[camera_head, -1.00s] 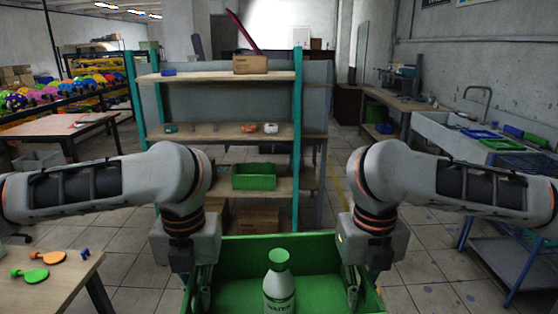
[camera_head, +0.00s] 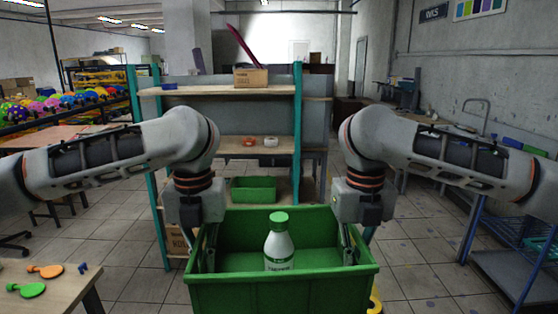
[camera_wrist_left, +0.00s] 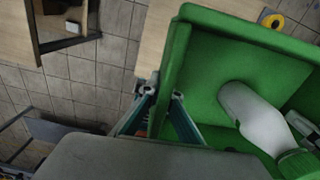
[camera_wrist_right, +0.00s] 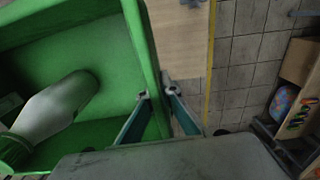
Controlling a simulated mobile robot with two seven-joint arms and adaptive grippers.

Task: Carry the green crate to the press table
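A large green crate (camera_head: 285,292) is in front of me in the head view, roughly level. A white bottle with a green cap (camera_head: 279,245) stands inside it; it lies across the left wrist view (camera_wrist_left: 255,115). My left gripper (camera_head: 207,260) is shut on the crate's left wall, one finger on each side, as the left wrist view shows (camera_wrist_left: 163,92). My right gripper (camera_head: 348,245) is shut on the right wall in the same way (camera_wrist_right: 157,93). The crate's underside is hidden. I cannot tell surely which surface is the press table.
A shelf rack (camera_head: 298,140) stands ahead, with a smaller green bin (camera_head: 253,189) on a low board. A table with paddles (camera_head: 55,290) is at the near left. A blue-framed stand (camera_head: 510,270) is at the right. Tiled floor is free between rack and stand.

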